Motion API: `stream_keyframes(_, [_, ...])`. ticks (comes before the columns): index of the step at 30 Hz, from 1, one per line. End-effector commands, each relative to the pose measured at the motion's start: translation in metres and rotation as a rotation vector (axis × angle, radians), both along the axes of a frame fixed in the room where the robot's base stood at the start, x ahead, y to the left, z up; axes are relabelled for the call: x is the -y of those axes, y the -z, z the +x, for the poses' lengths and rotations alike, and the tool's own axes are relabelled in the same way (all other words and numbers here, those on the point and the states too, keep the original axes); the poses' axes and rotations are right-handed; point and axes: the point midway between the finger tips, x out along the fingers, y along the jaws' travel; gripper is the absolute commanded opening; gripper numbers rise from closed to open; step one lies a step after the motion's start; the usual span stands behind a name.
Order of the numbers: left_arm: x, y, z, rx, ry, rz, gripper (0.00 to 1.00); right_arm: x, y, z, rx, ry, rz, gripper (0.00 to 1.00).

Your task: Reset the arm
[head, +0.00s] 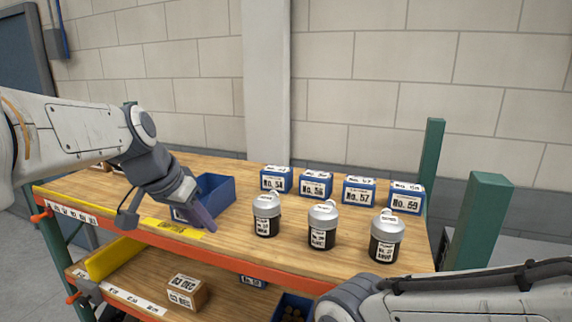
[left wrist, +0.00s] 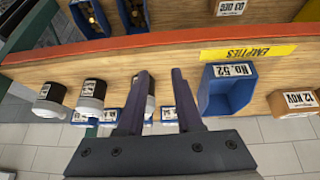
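My left gripper (head: 203,215) hangs over the front part of the wooden workbench (head: 145,190), close to an open blue bin (head: 216,192). In the left wrist view its two dark fingers (left wrist: 160,72) stand apart with nothing between them, so it is open and empty. The blue bin, labelled No. 52, shows beside the fingers in that view (left wrist: 228,92). The gripper partly hides the bin in the head view. My right arm (head: 450,295) enters at the lower right; its gripper is out of frame.
Three grey-lidded black canisters (head: 266,215) (head: 322,226) (head: 386,236) stand upright on the bench. Several blue numbered boxes (head: 316,183) line the back. A yellow EMPTIES label (head: 172,228) marks the front edge. A lower shelf holds a cardboard box (head: 187,293). Green posts (head: 478,220) rise at right.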

Motion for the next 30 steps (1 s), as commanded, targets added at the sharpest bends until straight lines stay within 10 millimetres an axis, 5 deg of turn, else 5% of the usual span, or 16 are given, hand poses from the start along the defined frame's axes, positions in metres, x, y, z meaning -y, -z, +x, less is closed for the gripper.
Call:
stream_keyframes(11, [0.077,0.082,-0.07,-0.161,0.095,0.007,0.35,0.0,0.026,0.0,0.0,0.001,0.0,0.0])
stream_keyframes(17, [0.12,0.163,-0.162,-0.307,0.19,0.074,0.35,0.0,0.052,0.0,0.0,0.003,0.0,0.0])
stream_keyframes(21, [0.125,0.207,-0.221,-0.379,0.243,0.143,0.35,0.0,0.065,0.0,0.0,0.004,0.0,0.0])
stream_keyframes(24, [0.122,0.225,-0.246,-0.405,0.263,0.177,0.35,0.0,0.069,0.0,0.0,0.004,0.0,0.0])
stream_keyframes(30, [0.117,0.233,-0.259,-0.42,0.271,0.199,0.35,0.0,0.07,0.0,0.0,0.004,0.0,0.0])
